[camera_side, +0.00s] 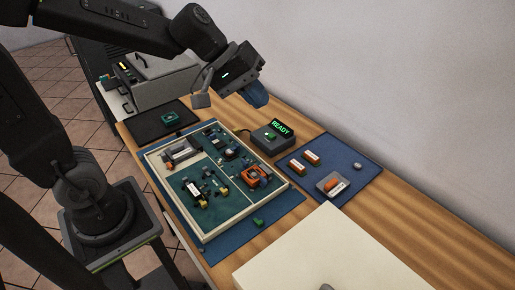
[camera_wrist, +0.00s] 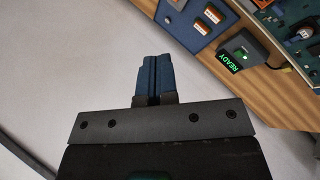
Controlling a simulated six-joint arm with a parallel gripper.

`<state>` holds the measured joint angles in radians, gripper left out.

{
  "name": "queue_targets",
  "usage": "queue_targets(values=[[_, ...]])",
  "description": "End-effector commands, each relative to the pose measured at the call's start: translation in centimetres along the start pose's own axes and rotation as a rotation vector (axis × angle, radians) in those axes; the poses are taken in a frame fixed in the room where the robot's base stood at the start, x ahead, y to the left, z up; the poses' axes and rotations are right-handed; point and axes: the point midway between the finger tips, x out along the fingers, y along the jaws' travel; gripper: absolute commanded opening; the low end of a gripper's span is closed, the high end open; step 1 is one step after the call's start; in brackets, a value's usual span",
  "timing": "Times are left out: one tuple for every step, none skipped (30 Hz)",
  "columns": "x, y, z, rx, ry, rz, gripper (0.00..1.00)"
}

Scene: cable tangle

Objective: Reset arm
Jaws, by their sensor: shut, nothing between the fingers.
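My gripper (camera_side: 257,97) is raised above the back of the bench, near the wall, in the side view. In the wrist view its two blue fingers (camera_wrist: 154,75) are pressed together with nothing between them. It touches nothing on the bench. Below it and to its left in the side view is a tray with a cream rim (camera_side: 250,208). The tray holds green boards with several small parts, including an orange one (camera_side: 257,176). A dark box with a green READY display (camera_side: 282,128) stands behind the tray; the display also shows in the wrist view (camera_wrist: 230,61).
A blue mat (camera_side: 357,184) at the right holds orange-and-white pieces (camera_side: 312,157) and a small dish (camera_side: 332,186). A green part (camera_side: 259,222) lies by the tray's front corner. A black mat (camera_side: 155,128) lies at the left. A cream panel (camera_side: 320,255) covers the front right. The wall is close behind.

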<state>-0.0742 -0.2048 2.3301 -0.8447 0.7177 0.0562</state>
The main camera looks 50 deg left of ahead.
Motion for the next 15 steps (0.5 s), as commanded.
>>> queue_targets(values=[[-1.5, -0.3, 2.0, 0.112, 0.008, -0.04, 0.0], [-2.2, -0.8, 3.0, 0.176, 0.014, -0.071, 0.0], [-3.0, -1.5, 4.3, 0.256, 0.02, -0.114, 0.0], [-3.7, -2.1, 5.1, 0.313, 0.029, -0.148, 0.0], [-4.2, -2.8, 5.9, 0.366, 0.037, -0.182, 0.0], [-5.0, -3.7, 6.7, 0.431, 0.051, -0.226, 0.0], [-5.5, -4.4, 7.2, 0.475, 0.06, -0.259, 0.0], [-5.9, -5.0, 7.7, 0.515, 0.071, -0.291, 0.0], [-6.5, -5.8, 8.1, 0.562, 0.086, -0.33, 0.0], [-6.8, -6.4, 8.4, 0.591, 0.096, -0.357, 0.0], [-7.2, -6.9, 8.6, 0.616, 0.105, -0.381, 0.0], [-7.5, -7.4, 8.8, 0.644, 0.117, -0.408, 0.0], [-7.8, -7.8, 8.9, 0.661, 0.124, -0.426, 0.0], [-8.0, -8.1, 8.9, 0.674, 0.129, -0.44, 0.0], [-8.1, -8.3, 9.0, 0.687, 0.134, -0.453, 0.0]])
